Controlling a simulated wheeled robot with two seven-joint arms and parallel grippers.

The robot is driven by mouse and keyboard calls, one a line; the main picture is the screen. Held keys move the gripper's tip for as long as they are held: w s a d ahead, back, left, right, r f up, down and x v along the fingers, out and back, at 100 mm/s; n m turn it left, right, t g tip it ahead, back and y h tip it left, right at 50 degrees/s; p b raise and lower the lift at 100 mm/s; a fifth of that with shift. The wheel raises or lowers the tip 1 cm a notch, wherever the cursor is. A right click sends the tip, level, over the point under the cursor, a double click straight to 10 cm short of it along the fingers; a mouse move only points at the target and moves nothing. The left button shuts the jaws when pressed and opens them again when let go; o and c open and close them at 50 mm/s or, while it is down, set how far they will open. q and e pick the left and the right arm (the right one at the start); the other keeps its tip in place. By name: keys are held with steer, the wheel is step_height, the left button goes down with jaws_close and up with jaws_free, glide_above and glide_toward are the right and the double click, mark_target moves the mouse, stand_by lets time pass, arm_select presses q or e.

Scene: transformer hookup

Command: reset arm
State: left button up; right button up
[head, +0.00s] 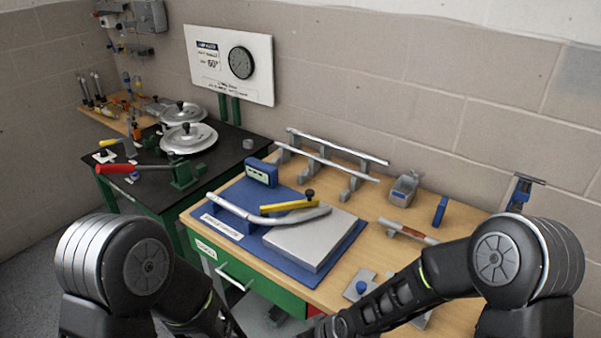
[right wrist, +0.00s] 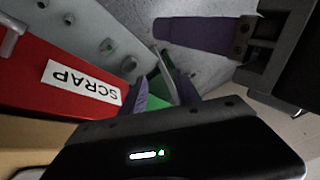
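In the head view both my arms come in at the bottom corners and reach toward the bottom middle. Their grippers are below the picture edge. In the right wrist view my right gripper (right wrist: 160,92) has two purple fingertips with a gap between them and nothing clearly held. A green bar shows behind that gap. Another purple finger on a dark bracket, apparently my left gripper (right wrist: 205,35), enters from the upper right. Its second finger is not visible, so its opening cannot be told.
A black-topped bench (head: 240,134) stands at the left. Grey floor shows at the lower left.

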arm_select(q)
steer(key=s+a+f+n+g, duration=0.1)
steer(key=s+a+f+g, duration=0.3)
steer(key=s+f, duration=0.6)
steer(key=shift+s+a+h, duration=0.4)
steer(key=shift+s+a, duration=0.2)
steer(key=shift+s, duration=0.4)
arm_select(e)
steer(key=s+d+f+m+g, duration=0.1)
steer(key=s+d+f+m, duration=0.2)
steer(key=s+f, duration=0.3)
steer(key=s+d+f+m+g, duration=0.2)
steer(key=s+d+f+m, duration=0.2)
steer(key=s+f, duration=0.3)
steer(key=s, duration=0.5)
steer(key=shift+s+g+h, duration=0.25)
steer(key=shift+g+h, duration=0.05)
steer(key=shift+h, duration=0.1)
arm_select(q)
steer(key=shift+a, duration=0.1)
arm_select(e)
steer(key=shift+f, duration=0.1)
